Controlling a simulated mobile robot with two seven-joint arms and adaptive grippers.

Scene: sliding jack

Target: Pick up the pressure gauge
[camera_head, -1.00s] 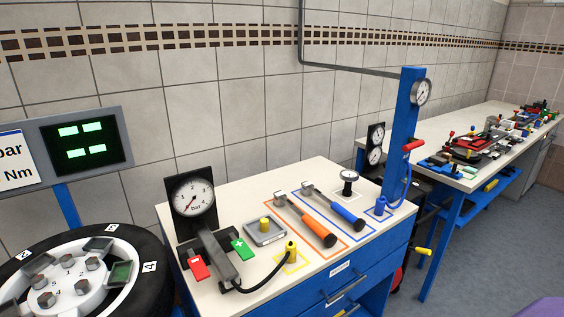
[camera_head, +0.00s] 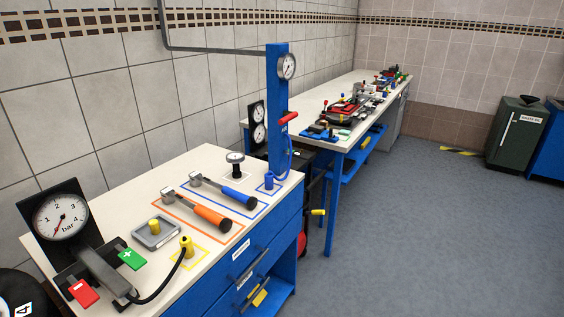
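Several gauges are in view. A large black-backed dial gauge (camera_head: 60,217) marked "bar" stands at the cabinet's left end, with a red minus pad, a green plus pad and a black hose. A round dial (camera_head: 287,66) is fixed near the top of the blue post (camera_head: 277,120). I cannot tell which one the task names. Neither of my grippers is in view.
Two hammer-like tools, orange-handled (camera_head: 212,217) and blue-handled (camera_head: 238,197), lie in outlined areas on the cabinet top (camera_head: 205,160). A grey tray (camera_head: 156,234) with a yellow piece sits left of them. A long workbench (camera_head: 356,85) with many parts stands behind.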

